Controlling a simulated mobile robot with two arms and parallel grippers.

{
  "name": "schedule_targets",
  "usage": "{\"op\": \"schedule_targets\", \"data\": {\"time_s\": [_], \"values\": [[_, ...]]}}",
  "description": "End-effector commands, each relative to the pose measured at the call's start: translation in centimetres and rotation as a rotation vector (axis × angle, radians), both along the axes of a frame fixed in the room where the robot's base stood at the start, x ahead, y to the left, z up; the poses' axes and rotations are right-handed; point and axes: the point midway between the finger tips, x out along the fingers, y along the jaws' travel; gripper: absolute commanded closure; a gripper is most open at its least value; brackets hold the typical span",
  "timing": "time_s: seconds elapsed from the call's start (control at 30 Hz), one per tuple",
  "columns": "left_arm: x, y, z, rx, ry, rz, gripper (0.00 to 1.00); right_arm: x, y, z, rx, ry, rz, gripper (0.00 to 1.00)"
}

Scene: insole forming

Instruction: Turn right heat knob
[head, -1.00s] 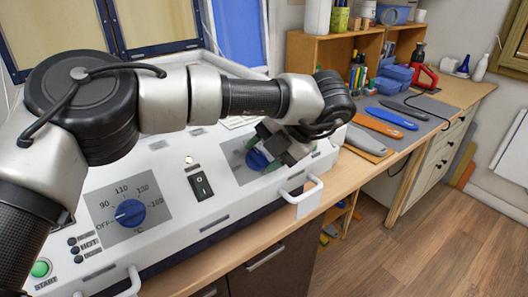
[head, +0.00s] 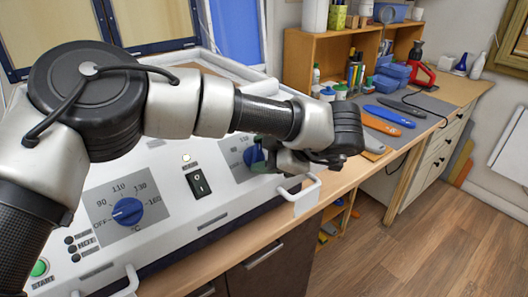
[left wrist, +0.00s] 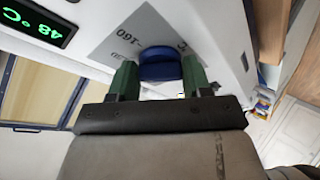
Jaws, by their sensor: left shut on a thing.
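The right heat knob (head: 251,157) is a blue dial on a grey scale panel on the right of the white machine's front. My left gripper (head: 259,155) is at this knob, its arm reaching across the machine from the left. In the left wrist view the green fingers of my left gripper (left wrist: 160,80) stand on both sides of the blue knob (left wrist: 160,64), shut on it. Part of the knob and its scale is hidden by the gripper in the head view. My right gripper is not in view.
The left heat knob (head: 127,211), also blue, sits on its own scale. A black power switch (head: 199,183) lies between the knobs. A white handle (head: 304,196) sticks out close below the gripper. Blue and orange insoles (head: 389,118) lie on the bench to the right.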

Motion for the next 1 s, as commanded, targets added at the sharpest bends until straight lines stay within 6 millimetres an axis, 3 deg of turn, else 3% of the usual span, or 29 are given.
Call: {"op": "schedule_targets", "data": {"time_s": [0.4,0.93,0.97,1.0], "values": [[-0.12,-0.01,0.0,0.09,0.067,-0.129,0.75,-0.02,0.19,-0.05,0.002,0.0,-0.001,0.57],[-0.11,0.0,0.01,0.099,0.072,-0.143,0.75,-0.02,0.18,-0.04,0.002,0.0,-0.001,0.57],[-0.12,-0.01,0.01,0.099,0.072,-0.143,0.47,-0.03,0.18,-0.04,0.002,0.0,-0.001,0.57],[-0.11,0.0,0.01,0.099,0.072,-0.143,0.4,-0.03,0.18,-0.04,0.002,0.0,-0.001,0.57]]}}
